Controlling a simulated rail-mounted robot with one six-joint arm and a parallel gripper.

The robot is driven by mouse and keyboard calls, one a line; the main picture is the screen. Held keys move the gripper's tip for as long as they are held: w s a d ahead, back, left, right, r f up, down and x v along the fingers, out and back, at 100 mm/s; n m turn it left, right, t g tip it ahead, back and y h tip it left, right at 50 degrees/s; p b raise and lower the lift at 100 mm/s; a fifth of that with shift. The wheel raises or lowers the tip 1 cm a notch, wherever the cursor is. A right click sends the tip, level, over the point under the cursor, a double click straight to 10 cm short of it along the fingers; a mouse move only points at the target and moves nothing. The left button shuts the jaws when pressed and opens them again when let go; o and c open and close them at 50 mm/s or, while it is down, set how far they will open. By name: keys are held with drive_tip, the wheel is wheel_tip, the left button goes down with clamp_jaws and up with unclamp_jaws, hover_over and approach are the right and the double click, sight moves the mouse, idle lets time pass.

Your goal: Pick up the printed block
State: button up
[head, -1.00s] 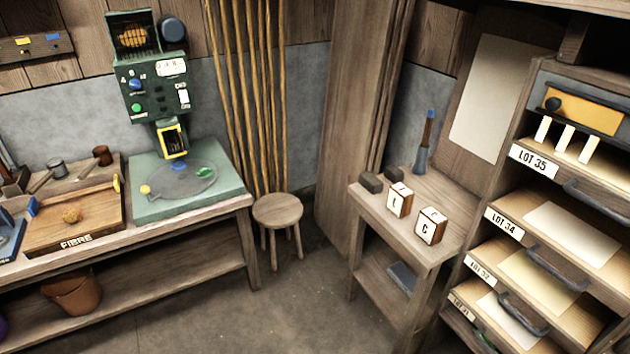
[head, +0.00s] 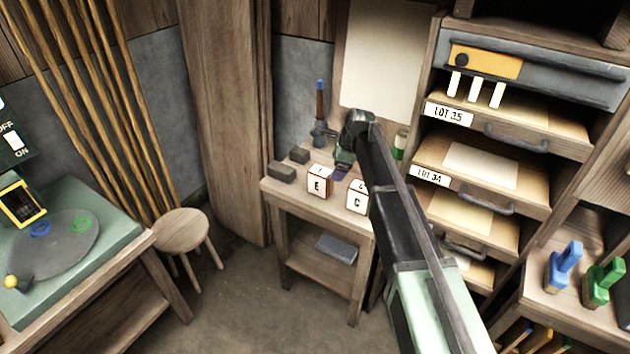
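Two wooden blocks with white lettered faces stand on the small side table (head: 284,190): one block marked E (head: 319,186) and, to its right, one marked C (head: 356,199). I cannot tell which of them is the printed block. My arm reaches in from the lower right, and its dark forearm passes in front of the right side of the C block. My gripper (head: 343,162) is over the table, behind the two blocks as seen here, apart from the E block. Its fingers are too small and dark to show whether they are open or shut.
Two dark grey blocks (head: 283,173) lie left of the lettered ones. A blue-topped tool (head: 320,112) stands behind. A purple patch (head: 340,173) shows by my gripper. The drawer rack (head: 475,185) stands close on the right. A stool (head: 182,232) is at the left.

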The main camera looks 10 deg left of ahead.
sight(321, 171)
drive_tip(key=w+m, duration=0.1)
drive_tip(key=w+a+m, duration=0.1)
drive_tip(key=m, duration=0.1)
drive_tip(key=w+a+m, duration=0.1)
drive_tip(key=w+m, duration=0.1)
drive_tip(key=shift+a+r+y, duration=0.15)
drive_tip(key=shift+r+y, duration=0.1)
drive_tip(key=shift+y, duration=0.15)
drive_tip(key=b+x, duration=0.5)
drive_tip(key=x, duration=0.1)
drive_tip(key=shift+b, duration=0.3)
drive_tip(key=b+x, duration=0.4)
drive_tip(key=x, duration=0.1)
drive_tip(key=shift+w+a+b, duration=0.1)
drive_tip(key=shift+w+b, duration=0.05)
drive_tip(key=shift+b, duration=0.2)
drive_tip(key=shift+r, duration=0.2)
drive_tip(key=c, duration=1.1)
drive_tip(key=shift+r+p, duration=0.1)
drive_tip(key=shift+p, duration=0.25)
